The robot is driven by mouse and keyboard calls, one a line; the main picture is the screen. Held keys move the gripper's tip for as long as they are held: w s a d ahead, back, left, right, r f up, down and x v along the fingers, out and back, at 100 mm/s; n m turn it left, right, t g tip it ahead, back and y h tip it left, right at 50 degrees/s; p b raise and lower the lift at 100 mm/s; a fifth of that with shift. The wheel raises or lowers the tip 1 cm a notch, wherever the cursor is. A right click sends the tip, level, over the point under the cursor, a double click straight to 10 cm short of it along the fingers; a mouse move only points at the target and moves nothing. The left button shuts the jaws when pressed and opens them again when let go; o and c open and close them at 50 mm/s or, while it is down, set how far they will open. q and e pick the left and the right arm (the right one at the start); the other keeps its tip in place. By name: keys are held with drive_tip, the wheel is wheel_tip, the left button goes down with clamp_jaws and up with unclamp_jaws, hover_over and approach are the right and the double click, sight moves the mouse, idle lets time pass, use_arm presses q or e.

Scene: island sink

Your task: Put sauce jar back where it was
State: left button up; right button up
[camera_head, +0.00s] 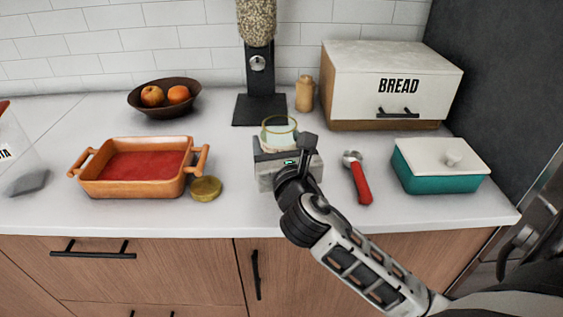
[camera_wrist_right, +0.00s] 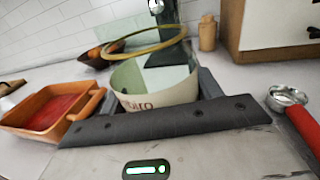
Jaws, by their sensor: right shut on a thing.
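The sauce jar (camera_head: 279,128) is clear glass with a gold rim and a pale label, seen upright at the counter's middle in the head view. It also shows in the right wrist view (camera_wrist_right: 155,88), open at the top, with part of its lettering visible. My right gripper (camera_head: 280,150) is shut around the jar's body and hides its lower part. I cannot tell if the jar touches the counter. A round gold lid (camera_head: 206,188) lies on the counter beside the orange dish. My left gripper is not in view.
An orange baking dish (camera_head: 88,181) with red sauce is left of the jar. A red-handled scoop (camera_head: 360,184) and teal butter dish (camera_head: 440,181) are right. Behind stand a fruit bowl (camera_head: 165,108), grain dispenser (camera_head: 258,68), small wooden shaker (camera_head: 305,94) and bread box (camera_head: 390,75).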

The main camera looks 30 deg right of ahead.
drive_tip(key=shift+w+d+f, duration=0.35)
drive_tip(key=shift+d+f, duration=0.05)
drive_tip(key=shift+f, duration=0.25)
drive_tip(key=f, duration=0.1)
drive_tip(key=f+b, duration=0.1)
drive_tip(key=f, duration=0.1)
drive_tip(key=shift+w+d+f, duration=0.2)
drive_tip(key=shift+d, duration=0.15)
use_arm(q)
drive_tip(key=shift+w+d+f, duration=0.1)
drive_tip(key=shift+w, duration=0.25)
use_arm(e)
drive_tip(key=shift+f, duration=0.25)
drive_tip(key=shift+f, duration=0.1)
drive_tip(key=o, duration=1.2)
drive_tip(key=shift+f, duration=0.1)
drive_tip(key=shift+o, duration=0.2)
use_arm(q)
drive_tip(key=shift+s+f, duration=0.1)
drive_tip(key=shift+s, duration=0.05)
